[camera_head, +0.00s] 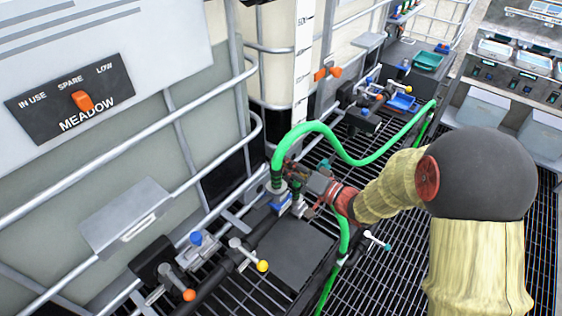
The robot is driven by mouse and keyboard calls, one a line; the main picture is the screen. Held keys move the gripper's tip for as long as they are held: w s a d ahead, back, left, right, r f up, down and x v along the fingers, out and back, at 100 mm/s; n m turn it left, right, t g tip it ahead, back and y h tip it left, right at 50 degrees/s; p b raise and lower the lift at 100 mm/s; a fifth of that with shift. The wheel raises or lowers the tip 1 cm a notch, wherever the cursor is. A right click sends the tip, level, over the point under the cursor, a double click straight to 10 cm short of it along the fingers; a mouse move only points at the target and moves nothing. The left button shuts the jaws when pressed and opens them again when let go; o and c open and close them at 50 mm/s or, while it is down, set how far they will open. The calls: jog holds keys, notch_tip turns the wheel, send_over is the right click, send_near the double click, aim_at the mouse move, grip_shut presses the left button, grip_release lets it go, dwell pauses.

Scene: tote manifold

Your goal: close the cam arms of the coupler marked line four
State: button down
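A coupler with a blue collar (281,199) stands on the pipework in the middle of the view, below the end of a green hose (275,165). I cannot read any line-four mark on it. My gripper (294,184) reaches in from the right and is at the hose end and coupler, overlapping them in the picture. It hides part of the coupler and its cam arms, so I cannot tell their position. Whether its fingers touch or hold anything is too small to tell.
A tote with a MEADOW dial plate (70,97) and pipe rails fills the left. Valves with orange (189,295) and yellow (262,266) knobs stand in front. A green hose arches to the right. Another manifold (365,110) and a bench (510,60) lie further back. Dark grating forms the floor.

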jog(key=shift+s+a+r+n+b, duration=0.2)
jog(key=shift+s+a+r+n, duration=0.1)
jog(key=shift+n, duration=0.95)
jog(key=shift+s+a+r+n+b, duration=0.15)
jog(key=shift+s+n, duration=0.15)
jog(key=shift+n, duration=0.9)
jog(key=shift+s+a+r+n+b, duration=0.2)
jog(key=shift+s+a+r+n, duration=0.1)
jog(key=shift+n, duration=0.95)
jog(key=c, duration=1.9)
grip_release()
jog(key=shift+r, duration=0.1)
